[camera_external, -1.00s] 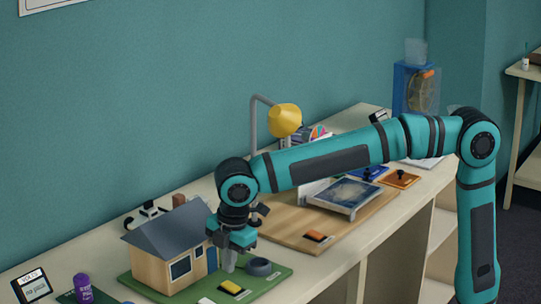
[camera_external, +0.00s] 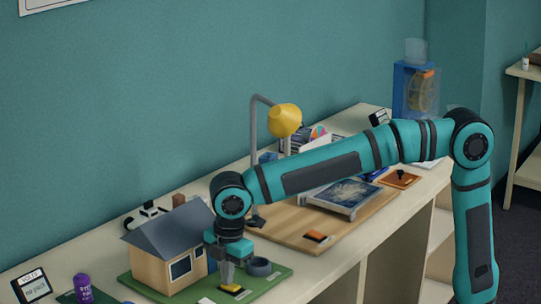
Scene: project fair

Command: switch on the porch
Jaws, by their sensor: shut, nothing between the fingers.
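A model house (camera_external: 165,256) with a dark grey roof and wooden walls stands on a green board (camera_external: 150,290) at the lower left. I cannot make out a lit porch lamp, and my gripper hides part of the house front.
A wooden board with an orange-and-black switch (camera_external: 317,237), a framed panel (camera_external: 345,196) and a yellow lamp (camera_external: 284,119) lies further right. A purple can (camera_external: 83,287) stands at left.

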